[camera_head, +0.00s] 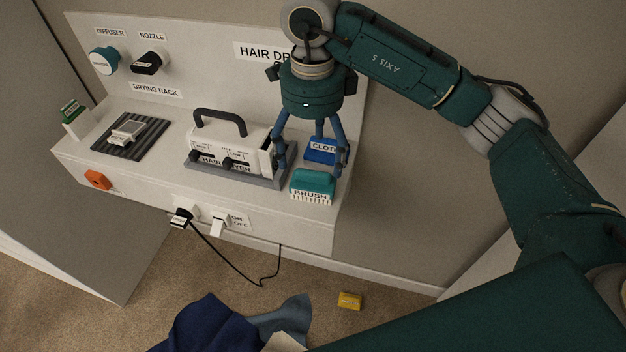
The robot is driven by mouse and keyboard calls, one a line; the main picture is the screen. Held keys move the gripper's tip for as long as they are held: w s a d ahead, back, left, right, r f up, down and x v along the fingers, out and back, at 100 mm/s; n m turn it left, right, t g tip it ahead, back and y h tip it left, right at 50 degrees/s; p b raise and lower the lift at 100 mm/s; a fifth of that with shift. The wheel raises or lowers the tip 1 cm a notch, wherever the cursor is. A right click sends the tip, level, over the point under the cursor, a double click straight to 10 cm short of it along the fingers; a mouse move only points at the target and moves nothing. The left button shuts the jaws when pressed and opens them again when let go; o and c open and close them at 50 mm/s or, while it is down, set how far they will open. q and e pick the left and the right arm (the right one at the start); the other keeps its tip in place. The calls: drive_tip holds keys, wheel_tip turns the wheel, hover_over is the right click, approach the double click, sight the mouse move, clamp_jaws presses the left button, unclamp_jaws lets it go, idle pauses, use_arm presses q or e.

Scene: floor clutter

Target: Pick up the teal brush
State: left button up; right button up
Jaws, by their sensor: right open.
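The teal brush (312,183) lies near the front right of the white shelf, with a "BRUSH" label and pale bristles along its front side. My right gripper (314,165) comes down from above, its fingers open and spread. My left gripper is not in view.
A white hair dryer (222,143) stands in a grey holder (240,176) just left of the gripper. The back panel (215,60) rises behind. A plug with a black cord and a yellow box (350,300) are lower down.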

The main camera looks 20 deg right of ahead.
sight(313, 185)
wheel_tip(313, 185, down, 4)
drive_tip(key=shift+s+r+p, duration=0.1)
drive_tip(key=shift+r+p, duration=0.15)
drive_tip(key=shift+p, duration=0.15)
drive_tip(key=shift+f+p, duration=0.5)
drive_tip(key=shift+f, duration=0.05)
drive_tip(key=f+p, duration=0.2)
drive_tip(key=f, duration=0.1)
drive_tip(key=shift+s+f, duration=0.2)
drive_tip(key=shift+f, duration=0.55)
drive_tip(key=shift+w+a, duration=0.1)
drive_tip(key=shift+c, duration=0.5)
drive_tip(key=c, duration=1.2)
